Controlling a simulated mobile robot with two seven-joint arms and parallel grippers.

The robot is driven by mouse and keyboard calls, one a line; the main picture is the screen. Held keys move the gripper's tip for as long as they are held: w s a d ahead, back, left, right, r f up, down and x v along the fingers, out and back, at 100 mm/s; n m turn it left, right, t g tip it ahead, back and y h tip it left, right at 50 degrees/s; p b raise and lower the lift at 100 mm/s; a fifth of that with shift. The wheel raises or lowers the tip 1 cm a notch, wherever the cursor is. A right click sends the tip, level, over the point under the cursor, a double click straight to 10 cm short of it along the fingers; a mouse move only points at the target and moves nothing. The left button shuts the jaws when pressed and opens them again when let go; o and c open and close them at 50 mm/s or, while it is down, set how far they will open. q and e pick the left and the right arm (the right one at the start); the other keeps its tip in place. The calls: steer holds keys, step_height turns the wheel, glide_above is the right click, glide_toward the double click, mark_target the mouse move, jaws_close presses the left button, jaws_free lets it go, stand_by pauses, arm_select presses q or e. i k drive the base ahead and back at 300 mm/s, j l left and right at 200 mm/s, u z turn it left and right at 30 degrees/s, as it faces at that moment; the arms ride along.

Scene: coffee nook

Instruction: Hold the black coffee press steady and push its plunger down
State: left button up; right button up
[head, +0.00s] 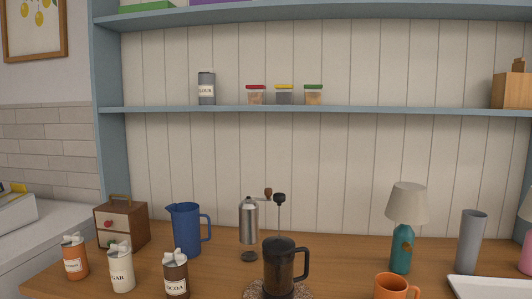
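The black coffee press (279,268) stands upright near the front middle of the wooden counter, on a round speckled mat (251,291). Its handle (304,263) points right. Its plunger knob (279,198) is raised high above the lid on a thin rod. The bottom of the press is close to the lower edge of the head view. Neither of my grippers shows in this view.
Behind the press stands a metal coffee grinder (249,222). An orange mug (391,287), a teal lamp (402,245) and a grey cylinder (470,241) are to the right. A shelf (350,110) crosses above.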

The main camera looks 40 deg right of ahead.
mark_target(278, 198)
steer(key=i+j+z, duration=0.1)
steer(key=j+z, duration=0.15)
steer(key=z, duration=0.2)
steer(key=j+z, duration=0.25)
steer(key=z, duration=0.2)
steer(key=i, duration=0.05)
